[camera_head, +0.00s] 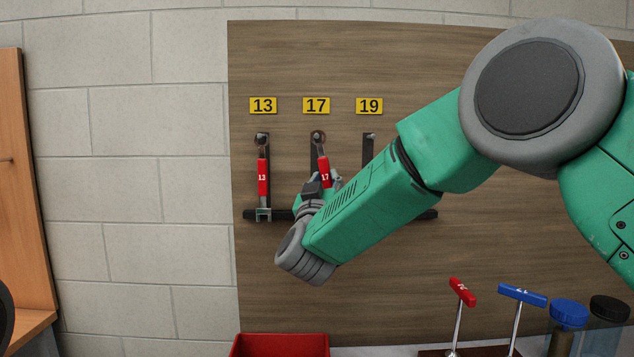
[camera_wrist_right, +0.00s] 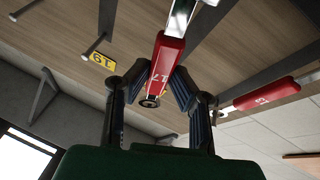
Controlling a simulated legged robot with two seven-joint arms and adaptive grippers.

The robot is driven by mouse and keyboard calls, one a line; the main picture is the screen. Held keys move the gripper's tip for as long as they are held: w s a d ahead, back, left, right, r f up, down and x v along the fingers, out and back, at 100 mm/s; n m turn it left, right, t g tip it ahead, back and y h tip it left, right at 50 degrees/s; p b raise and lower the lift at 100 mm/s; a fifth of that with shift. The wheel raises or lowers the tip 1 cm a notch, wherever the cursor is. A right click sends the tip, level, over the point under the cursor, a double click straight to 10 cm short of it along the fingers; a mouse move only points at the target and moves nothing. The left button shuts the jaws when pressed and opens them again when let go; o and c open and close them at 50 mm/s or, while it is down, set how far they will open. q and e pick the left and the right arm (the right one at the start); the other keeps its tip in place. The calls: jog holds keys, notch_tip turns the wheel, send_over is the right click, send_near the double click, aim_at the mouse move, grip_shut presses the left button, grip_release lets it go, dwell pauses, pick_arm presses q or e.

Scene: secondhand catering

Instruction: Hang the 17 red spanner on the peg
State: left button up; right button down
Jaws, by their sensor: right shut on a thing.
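The red 17 spanner (camera_head: 324,172) is in my right gripper (camera_head: 322,190), in front of the board under the yellow 17 label (camera_head: 316,105). It is slightly tilted, with its ring end up at the 17 peg (camera_head: 318,137). I cannot tell whether the ring is around the peg or just in front of it. In the right wrist view, the fingers (camera_wrist_right: 158,88) are closed on the red 17 handle (camera_wrist_right: 166,58). My forearm hides part of the gripper in the head view. My left gripper is not in view.
The red 13 spanner (camera_head: 262,178) hangs left of it, close to my gripper. The 19 peg (camera_head: 369,137) to the right is empty. A red bin (camera_head: 280,345), a red T-handle (camera_head: 462,292) and a blue T-handle (camera_head: 522,294) stand below.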

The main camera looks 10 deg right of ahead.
jog(key=shift+w+d, duration=0.5)
jog(key=shift+d, duration=0.05)
jog(key=shift+w+d, duration=0.1)
jog(key=shift+w, duration=0.05)
jog(key=shift+w+f, duration=0.2)
jog(key=shift+w, duration=1.4)
jog(key=shift+a, duration=0.45)
jog(key=c, duration=1.3)
grip_release()
jog(key=shift+d, duration=0.2)
